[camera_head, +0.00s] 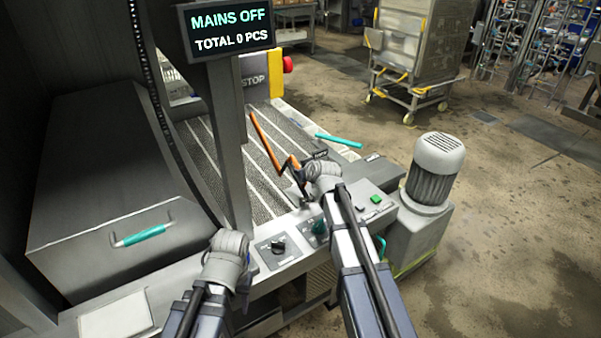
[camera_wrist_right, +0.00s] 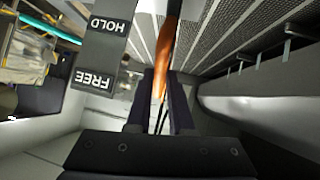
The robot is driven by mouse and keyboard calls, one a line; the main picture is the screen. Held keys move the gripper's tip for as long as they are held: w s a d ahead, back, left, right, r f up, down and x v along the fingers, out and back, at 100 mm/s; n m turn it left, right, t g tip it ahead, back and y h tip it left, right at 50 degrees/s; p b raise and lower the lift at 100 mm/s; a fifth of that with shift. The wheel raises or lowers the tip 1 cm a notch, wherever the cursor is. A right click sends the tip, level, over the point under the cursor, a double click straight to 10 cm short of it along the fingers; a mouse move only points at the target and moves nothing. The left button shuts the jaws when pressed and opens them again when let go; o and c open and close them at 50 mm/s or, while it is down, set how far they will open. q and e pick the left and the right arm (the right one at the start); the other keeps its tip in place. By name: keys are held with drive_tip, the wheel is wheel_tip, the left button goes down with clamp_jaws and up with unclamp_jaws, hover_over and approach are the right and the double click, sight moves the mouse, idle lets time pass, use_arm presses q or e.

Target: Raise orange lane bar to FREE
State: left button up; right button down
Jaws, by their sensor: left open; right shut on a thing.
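The orange lane bar (camera_head: 263,136) slants over the striped conveyor bed in the head view, with a bent end near the front rail. My right gripper (camera_head: 299,179) is at that bent end. In the right wrist view the right gripper (camera_wrist_right: 158,100) is shut on the orange bar (camera_wrist_right: 168,55), which runs up between its dark fingers. A dark plate (camera_wrist_right: 100,50) with HOLD and FREE, upside down, is left of the bar. I cannot tell which word the bar is set to. My left gripper (camera_head: 236,262) is open over the front panel, its fingers mostly hidden.
A display post (camera_head: 228,140) reading MAINS OFF stands left of the bar. A teal bar (camera_head: 338,141) lies to the right. The front panel has a black knob (camera_head: 278,246) and a green button (camera_head: 376,198). A motor (camera_head: 435,170) stands at the right.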

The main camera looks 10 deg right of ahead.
idle(0.3)
drive_tip(key=c, duration=0.8)
unclamp_jaws()
drive_tip(key=shift+s, duration=0.1)
drive_tip(key=p+v, duration=0.4)
drive_tip(key=v, duration=0.3)
drive_tip(key=shift+s+r, duration=0.2)
drive_tip(key=shift+s, duration=0.1)
drive_tip(key=shift+d, duration=0.1)
